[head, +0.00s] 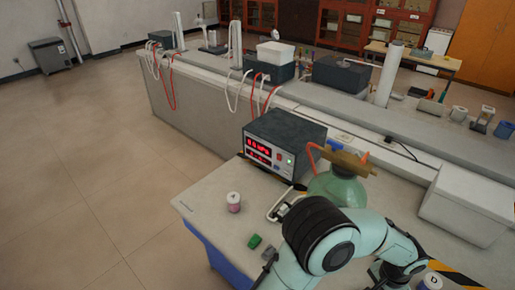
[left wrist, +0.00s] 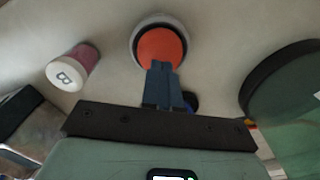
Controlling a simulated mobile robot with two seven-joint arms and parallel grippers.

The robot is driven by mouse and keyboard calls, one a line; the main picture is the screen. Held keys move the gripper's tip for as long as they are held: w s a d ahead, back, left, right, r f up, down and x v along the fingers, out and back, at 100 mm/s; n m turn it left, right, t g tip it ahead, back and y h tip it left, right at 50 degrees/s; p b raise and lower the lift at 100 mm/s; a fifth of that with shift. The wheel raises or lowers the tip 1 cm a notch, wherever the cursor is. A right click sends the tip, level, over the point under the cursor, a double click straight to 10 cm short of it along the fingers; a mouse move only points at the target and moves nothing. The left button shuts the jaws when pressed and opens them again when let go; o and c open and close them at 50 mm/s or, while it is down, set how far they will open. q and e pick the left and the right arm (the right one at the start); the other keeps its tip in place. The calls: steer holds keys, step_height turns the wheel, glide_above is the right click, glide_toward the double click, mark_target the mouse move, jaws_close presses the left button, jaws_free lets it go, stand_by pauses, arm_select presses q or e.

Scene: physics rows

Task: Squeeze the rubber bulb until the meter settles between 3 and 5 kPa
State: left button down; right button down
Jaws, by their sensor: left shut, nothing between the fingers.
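The meter (head: 284,143) is a dark box with a pale front and red lit digits in two rows; they are too small to read surely. In the left wrist view my left gripper (left wrist: 161,66) is shut and empty, its blue fingers together. Their tips overlap the lower edge of an orange round piece (left wrist: 160,46) inside a pale and dark ring; I cannot tell whether they touch it. This piece may be the rubber bulb. In the head view a teal arm covers this part of the table and no fingertips show. My right gripper is not in view.
A pink-and-white cup (head: 233,203) stands near the table's left side; it also shows, marked B, in the left wrist view (left wrist: 72,67). A green round vessel (head: 338,186) with brass fitting and red tube stands behind the arm.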

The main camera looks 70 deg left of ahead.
arm_select(q)
steer(key=shift+f, duration=0.1)
stand_by(0.3)
